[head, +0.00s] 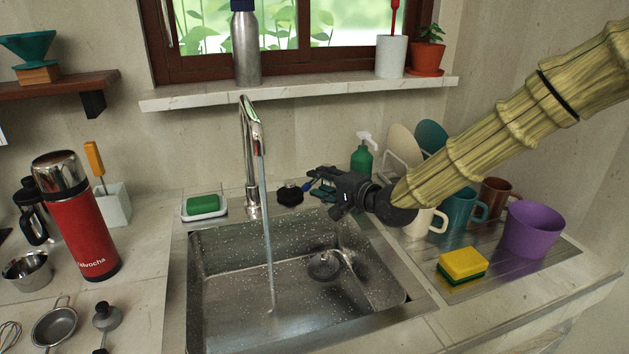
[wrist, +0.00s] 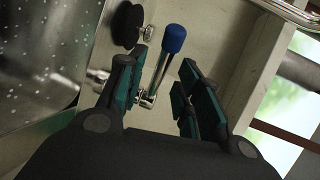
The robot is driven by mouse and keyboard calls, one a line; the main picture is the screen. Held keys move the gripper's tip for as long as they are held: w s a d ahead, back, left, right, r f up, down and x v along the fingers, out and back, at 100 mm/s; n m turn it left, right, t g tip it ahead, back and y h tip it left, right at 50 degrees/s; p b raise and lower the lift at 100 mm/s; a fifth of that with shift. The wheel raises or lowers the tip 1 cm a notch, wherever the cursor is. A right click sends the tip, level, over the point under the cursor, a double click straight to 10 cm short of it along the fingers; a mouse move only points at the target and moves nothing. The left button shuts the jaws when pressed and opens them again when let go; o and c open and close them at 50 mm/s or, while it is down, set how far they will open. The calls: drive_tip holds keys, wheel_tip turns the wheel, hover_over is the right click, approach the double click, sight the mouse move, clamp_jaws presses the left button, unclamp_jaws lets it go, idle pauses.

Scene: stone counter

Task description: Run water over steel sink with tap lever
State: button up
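The steel sink (head: 225,260) is set in the stone counter, with water drops over its inside. Its tall curved tap (head: 251,170) stands at the back rim. A thin stream of water (head: 267,230) falls from the spout into the basin. My gripper (head: 320,187) is behind the sink's back right, low over the counter. In the wrist view the tap lever (wrist: 161,70), a steel rod with a blue tip, stands between my two fingers. The gripper (wrist: 166,82) is open, with clear gaps beside the lever. In the head view the gripper mostly hides the lever.
A black round stopper (head: 290,194) lies left of my gripper. A green soap bar (head: 203,203) sits in a dish left of the tap. Mugs, a purple cup (head: 532,230) and a yellow sponge (head: 463,263) stand on the right drainboard. A red flask (head: 78,215) stands left.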

drive_tip(key=shift+x, duration=1.5)
drive_tip(key=shift+c, duration=0.2)
clamp_jaws()
